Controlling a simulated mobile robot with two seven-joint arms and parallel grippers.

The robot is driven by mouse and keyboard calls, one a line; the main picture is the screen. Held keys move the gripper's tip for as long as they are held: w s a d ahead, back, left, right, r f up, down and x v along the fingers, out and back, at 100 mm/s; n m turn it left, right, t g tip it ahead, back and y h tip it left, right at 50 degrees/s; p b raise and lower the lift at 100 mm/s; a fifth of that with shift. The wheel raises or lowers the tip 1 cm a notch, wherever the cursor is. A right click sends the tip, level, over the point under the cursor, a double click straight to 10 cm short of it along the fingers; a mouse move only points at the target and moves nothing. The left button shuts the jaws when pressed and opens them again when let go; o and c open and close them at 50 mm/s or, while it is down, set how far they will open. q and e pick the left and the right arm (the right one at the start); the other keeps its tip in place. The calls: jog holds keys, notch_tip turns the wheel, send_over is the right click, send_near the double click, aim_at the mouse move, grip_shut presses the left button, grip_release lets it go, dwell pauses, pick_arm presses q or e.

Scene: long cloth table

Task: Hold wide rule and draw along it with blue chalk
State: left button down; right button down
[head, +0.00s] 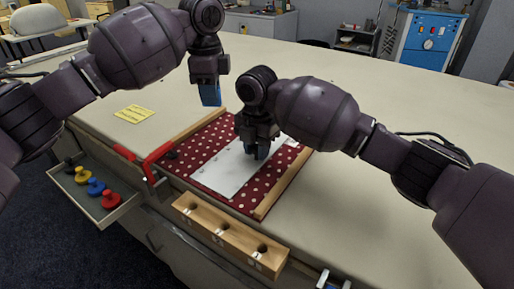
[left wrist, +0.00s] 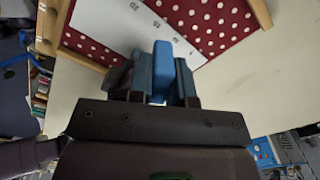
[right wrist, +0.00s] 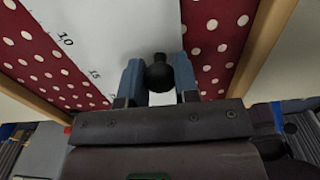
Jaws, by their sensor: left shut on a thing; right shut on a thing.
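The wide rule (head: 222,176) is a white plate with number marks along its edge. It lies on red cloth with white dots (head: 262,190); it also shows in the left wrist view (left wrist: 108,22) and the right wrist view (right wrist: 105,30). My right gripper (head: 256,152) is shut on the rule's black knob (right wrist: 158,74). My left gripper (head: 209,92) is shut on the blue chalk (left wrist: 162,68), a block between its fingers. It is up beyond the far left corner of the cloth, apart from the rule. The fingers partly hide the chalk. I see no blue line on the cloth.
Wooden strips (head: 284,184) border the cloth. A wooden block with holes (head: 228,238) is at the table's front edge. A red-handled clamp (head: 158,157) and an open drawer (head: 112,212) with coloured knobbed pieces are at left. A yellow card (head: 134,114) lies beyond. The right tabletop is clear.

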dwell(0.5)
pick_arm(q)
jog(key=shift+a+f, duration=0.25)
jog(key=shift+f, duration=0.05)
jog(key=s+a+f, duration=0.2)
jog(key=a+f, duration=0.1)
jog(key=a, duration=0.2)
jog(key=n, duration=1.2)
send_over(193, 170)
notch_tip(193, 170, down, 3)
jog(key=shift+s, duration=0.1)
jog(key=shift+f, duration=2.8)
jog(key=shift+f, duration=0.5)
